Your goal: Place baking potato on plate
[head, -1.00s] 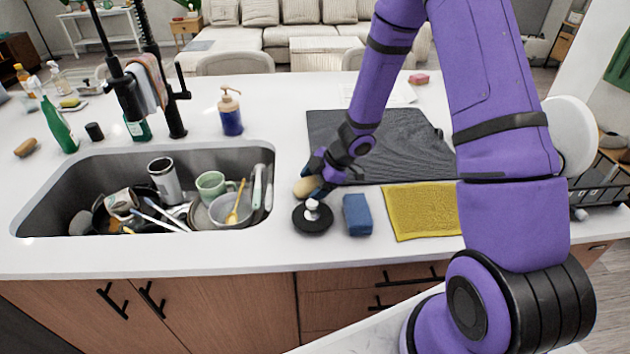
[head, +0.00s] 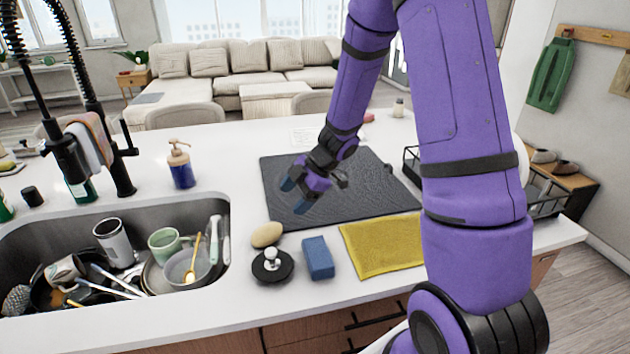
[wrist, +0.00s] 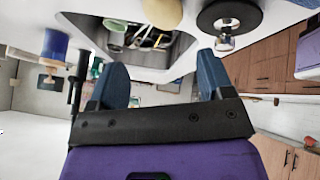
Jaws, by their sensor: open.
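The tan, oval baking potato (head: 267,234) lies on the white counter between the sink and the dark mat, just behind a black disc with a silver knob. It also shows at the top of the wrist view (wrist: 162,12). My gripper (head: 294,197) is open and empty above the dark mat, behind and right of the potato and apart from it. Its blue fingers (wrist: 162,70) stand wide apart in the wrist view. A sliver of a white plate (head: 521,158) shows behind my arm at the right, mostly hidden.
The black disc (head: 272,267), blue sponge (head: 318,258) and yellow cloth (head: 382,246) lie along the front counter. The dark mat (head: 375,185) looks bare. The sink (head: 215,205) at left holds cups, bowls and utensils. A black rack (head: 548,204) stands at right, partly behind my arm.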

